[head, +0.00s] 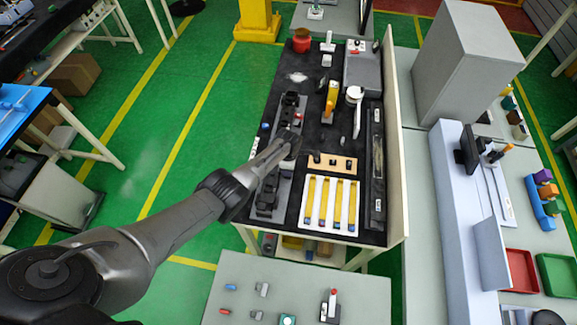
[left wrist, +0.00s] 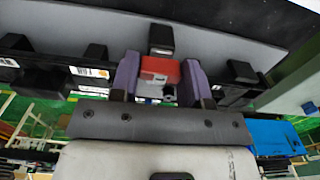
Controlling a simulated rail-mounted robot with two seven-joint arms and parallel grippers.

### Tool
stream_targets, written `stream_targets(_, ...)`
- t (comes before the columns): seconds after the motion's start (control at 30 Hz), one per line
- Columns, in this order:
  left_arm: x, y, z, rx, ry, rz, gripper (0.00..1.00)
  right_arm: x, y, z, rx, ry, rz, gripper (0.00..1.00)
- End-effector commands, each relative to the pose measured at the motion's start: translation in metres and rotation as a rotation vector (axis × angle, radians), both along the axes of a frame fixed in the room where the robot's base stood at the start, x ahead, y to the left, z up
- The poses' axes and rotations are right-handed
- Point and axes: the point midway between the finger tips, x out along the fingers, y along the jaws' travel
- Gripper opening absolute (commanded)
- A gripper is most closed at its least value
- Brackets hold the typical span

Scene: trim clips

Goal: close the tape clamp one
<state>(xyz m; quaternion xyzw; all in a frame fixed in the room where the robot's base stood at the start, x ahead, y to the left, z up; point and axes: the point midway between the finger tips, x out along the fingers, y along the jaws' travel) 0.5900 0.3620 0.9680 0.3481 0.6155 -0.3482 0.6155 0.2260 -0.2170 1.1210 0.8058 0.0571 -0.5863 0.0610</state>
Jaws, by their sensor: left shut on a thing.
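My left gripper (head: 290,138) reaches over the dark-topped bench onto the long grey and black fixture (head: 268,197) along its left side. In the left wrist view my left gripper (left wrist: 160,82) has its two purple fingers on either side of a small red part (left wrist: 158,68) with a pale lower face, and is shut on it. The red part sits at the black clamp row of the fixture, with a black block (left wrist: 161,38) just beyond it. Whether this part is the tape clamp's lever, I cannot tell. In the head view my gripper hides the part. My right gripper is not in view.
A wooden block with holes (head: 331,164) and a white rack with yellow slots (head: 312,219) lie right of the fixture. A yellow tool (head: 331,99) and a white tool (head: 354,95) stand behind. A pale panel (head: 395,150) edges the bench's right side.

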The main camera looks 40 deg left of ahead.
Motion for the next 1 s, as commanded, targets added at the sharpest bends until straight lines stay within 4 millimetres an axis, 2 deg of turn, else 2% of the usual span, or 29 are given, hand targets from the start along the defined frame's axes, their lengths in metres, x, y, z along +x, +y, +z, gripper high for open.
stream_targets(0.23, 0.001, 0.000, 0.002, -0.001, -0.001, 0.003, 0.19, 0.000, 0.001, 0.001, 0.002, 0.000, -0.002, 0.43)
stream_targets(0.27, 0.001, 0.000, 0.002, -0.001, -0.001, 0.003, 0.44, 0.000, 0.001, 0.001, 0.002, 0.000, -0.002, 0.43)
stream_targets(0.5, 0.001, 0.000, 0.001, -0.001, -0.001, 0.001, 0.67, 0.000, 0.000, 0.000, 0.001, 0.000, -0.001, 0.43)
stream_targets(0.8, 0.000, 0.000, 0.003, -0.001, -0.001, 0.000, 0.68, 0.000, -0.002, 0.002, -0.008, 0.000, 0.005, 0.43)
stream_targets(1.0, 0.001, 0.000, 0.029, 0.001, -0.003, 0.000, 0.68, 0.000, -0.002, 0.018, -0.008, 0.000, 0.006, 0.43)
